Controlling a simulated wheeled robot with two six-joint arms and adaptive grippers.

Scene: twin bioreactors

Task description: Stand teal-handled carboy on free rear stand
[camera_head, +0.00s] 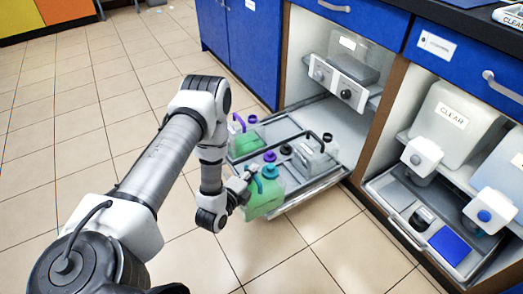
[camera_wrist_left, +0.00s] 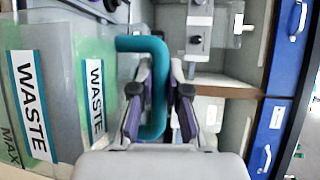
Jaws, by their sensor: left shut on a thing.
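The teal-handled carboy (camera_head: 266,198) holds green liquid and has a teal cap. It hangs at the front edge of the pulled-out tray, in front of the other carboys; whether its base touches anything is unclear. My left gripper (camera_head: 247,179) is shut on its teal handle. In the left wrist view, the fingers of my left gripper (camera_wrist_left: 162,80) sit on both sides of the teal handle (camera_wrist_left: 157,105), and WASTE labels show on the carboy body (camera_wrist_left: 65,85). I cannot make out a free rear stand clearly. My right gripper is not in view.
The pulled-out tray (camera_head: 309,190) carries a purple-handled green carboy (camera_head: 246,143) and a dark-handled clear one (camera_head: 316,158). A pump unit (camera_head: 338,82) sits above. A right-hand bay has a CLEAR container (camera_head: 452,115) and a blue pad (camera_head: 449,246). Tiled floor at left is open.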

